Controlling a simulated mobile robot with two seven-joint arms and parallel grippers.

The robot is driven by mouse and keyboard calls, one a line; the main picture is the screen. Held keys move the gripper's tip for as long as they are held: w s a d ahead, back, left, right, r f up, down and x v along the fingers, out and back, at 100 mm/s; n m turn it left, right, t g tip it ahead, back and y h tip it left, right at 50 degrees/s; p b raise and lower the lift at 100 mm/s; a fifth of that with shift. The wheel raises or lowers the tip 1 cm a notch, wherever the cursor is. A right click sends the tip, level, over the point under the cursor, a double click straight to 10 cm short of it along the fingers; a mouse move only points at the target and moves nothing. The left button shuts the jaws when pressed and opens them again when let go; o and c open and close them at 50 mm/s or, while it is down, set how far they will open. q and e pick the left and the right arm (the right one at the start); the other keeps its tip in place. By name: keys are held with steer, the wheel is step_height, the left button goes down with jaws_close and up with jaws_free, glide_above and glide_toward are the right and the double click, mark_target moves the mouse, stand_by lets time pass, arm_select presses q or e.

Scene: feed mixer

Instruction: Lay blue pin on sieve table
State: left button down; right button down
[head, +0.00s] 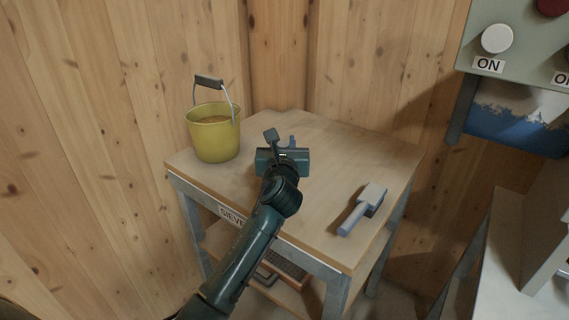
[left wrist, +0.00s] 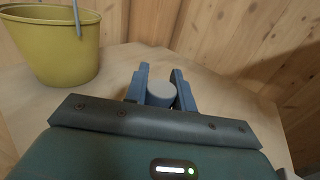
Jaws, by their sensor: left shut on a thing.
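The sieve table (head: 335,150) is a wooden-topped table in the corner, with a "SIEVE" label on its front edge. My left gripper (head: 281,142) is over the middle of the table top, reaching in from the front. In the left wrist view it is shut on the blue pin (left wrist: 161,92), whose round grey-blue end shows between the two fingers. The rest of the pin is hidden by the gripper body. I cannot tell whether the pin touches the table top. My right gripper is in neither view.
A yellow bucket (head: 213,137) with its handle up stands at the table's back left. A grey-blue handled tool (head: 364,208) lies near the right front edge. Wooden walls close off the back. A control panel (head: 520,45) hangs at the upper right. The table's back right is clear.

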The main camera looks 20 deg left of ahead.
arm_select(q)
step_height(320, 180, down, 4)
steer(key=shift+f+b, duration=0.2)
steer(key=shift+b, duration=0.65)
steer(key=c, duration=1.2)
jaws_free()
steer(key=shift+f, duration=0.1)
steer(key=shift+o, duration=0.2)
